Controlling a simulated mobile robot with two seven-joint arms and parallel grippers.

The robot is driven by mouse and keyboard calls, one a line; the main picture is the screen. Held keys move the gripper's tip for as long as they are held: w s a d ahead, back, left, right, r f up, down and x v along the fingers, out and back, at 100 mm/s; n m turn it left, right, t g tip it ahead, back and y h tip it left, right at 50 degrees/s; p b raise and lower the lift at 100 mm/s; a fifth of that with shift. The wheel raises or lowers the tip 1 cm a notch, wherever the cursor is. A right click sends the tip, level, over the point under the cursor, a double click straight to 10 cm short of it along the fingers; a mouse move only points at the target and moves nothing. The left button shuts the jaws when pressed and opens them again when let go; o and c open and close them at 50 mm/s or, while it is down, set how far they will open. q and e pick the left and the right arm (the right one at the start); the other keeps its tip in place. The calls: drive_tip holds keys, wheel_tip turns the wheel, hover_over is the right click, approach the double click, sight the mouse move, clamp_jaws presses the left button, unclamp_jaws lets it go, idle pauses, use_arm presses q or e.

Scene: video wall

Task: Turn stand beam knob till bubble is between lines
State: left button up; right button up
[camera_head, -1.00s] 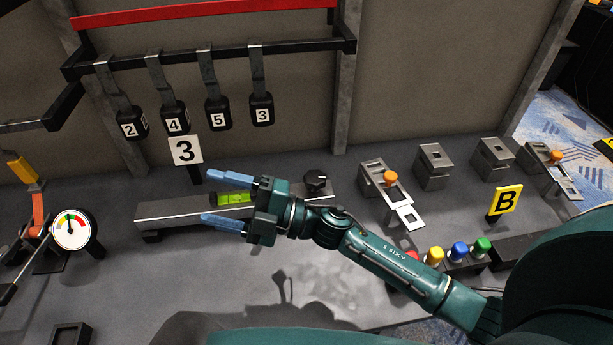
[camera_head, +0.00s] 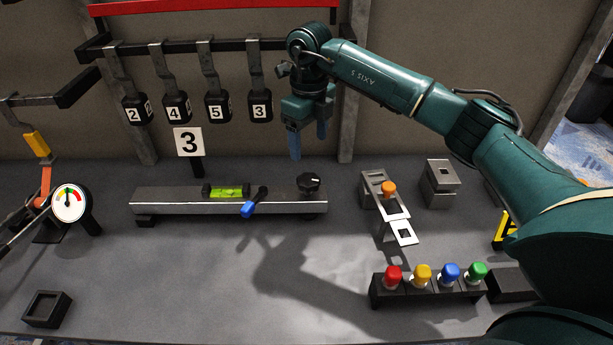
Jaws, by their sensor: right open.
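The stand beam (camera_head: 175,203) is a long grey bar lying on the bench in front of the "3" sign. A black knob (camera_head: 308,182) sits on its right end. A yellow-green level vial (camera_head: 227,191) is set in its middle-left part; the bubble's place between the lines is too small to tell. A dark lever with a blue tip (camera_head: 248,208) is at the beam's front, right of the vial. My right gripper (camera_head: 308,145) is open and empty, fingers pointing down, above and behind the knob and apart from it. My left gripper is out of view.
Hanging numbered weights (camera_head: 175,107) are left of my right gripper. An orange-knobbed latch block (camera_head: 383,190) stands right of the beam, with a row of coloured buttons (camera_head: 422,274) in front. A round gauge (camera_head: 69,203) is at left. The bench's front middle is clear.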

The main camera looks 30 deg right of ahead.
sight(309, 179)
wheel_tip(309, 179, down, 11)
drive_tip(key=shift+r+p, duration=0.15)
drive_tip(key=shift+p, duration=0.35)
drive_tip(key=shift+c, duration=0.3)
drive_tip(key=c, duration=0.9)
